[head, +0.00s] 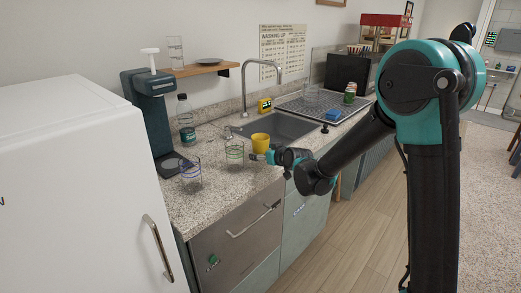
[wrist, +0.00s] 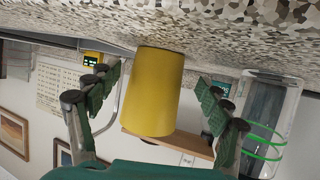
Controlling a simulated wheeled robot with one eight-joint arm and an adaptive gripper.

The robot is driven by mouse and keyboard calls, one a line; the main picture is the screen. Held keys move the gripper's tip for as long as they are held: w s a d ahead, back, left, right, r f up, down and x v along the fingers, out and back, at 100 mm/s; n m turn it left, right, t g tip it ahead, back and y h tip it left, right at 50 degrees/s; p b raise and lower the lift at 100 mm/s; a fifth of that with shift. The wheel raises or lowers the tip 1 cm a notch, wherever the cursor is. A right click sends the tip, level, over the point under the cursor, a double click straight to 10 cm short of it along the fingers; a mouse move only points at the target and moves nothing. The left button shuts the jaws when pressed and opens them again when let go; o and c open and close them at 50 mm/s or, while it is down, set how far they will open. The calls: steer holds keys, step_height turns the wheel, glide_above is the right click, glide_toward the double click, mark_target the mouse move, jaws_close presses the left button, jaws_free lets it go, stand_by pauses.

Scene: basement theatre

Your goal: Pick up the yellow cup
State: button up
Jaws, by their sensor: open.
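The yellow cup (head: 260,143) stands on the speckled counter just in front of the sink in the head view. In the wrist view, which looks upside down, the cup (wrist: 155,92) fills the middle, between the two green-padded fingers of my gripper (wrist: 158,100). The fingers are spread, with a visible gap on each side of the cup. In the head view my gripper (head: 268,156) is low over the counter edge, at the right side of the cup. Its fingertips are too small there to tell apart.
A glass with coloured rings (head: 234,155) stands close left of the cup; it also shows in the wrist view (wrist: 268,115). Another glass (head: 190,176), a bottle (head: 186,120) and a soda machine (head: 150,115) are farther left. The sink (head: 285,126) and faucet (head: 277,72) lie behind.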

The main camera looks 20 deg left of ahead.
mark_target(260, 152)
steer(key=shift+x, duration=1.8)
steer(key=shift+w+d, duration=0.1)
steer(key=shift+c, duration=0.5)
steer(key=c, duration=1.2)
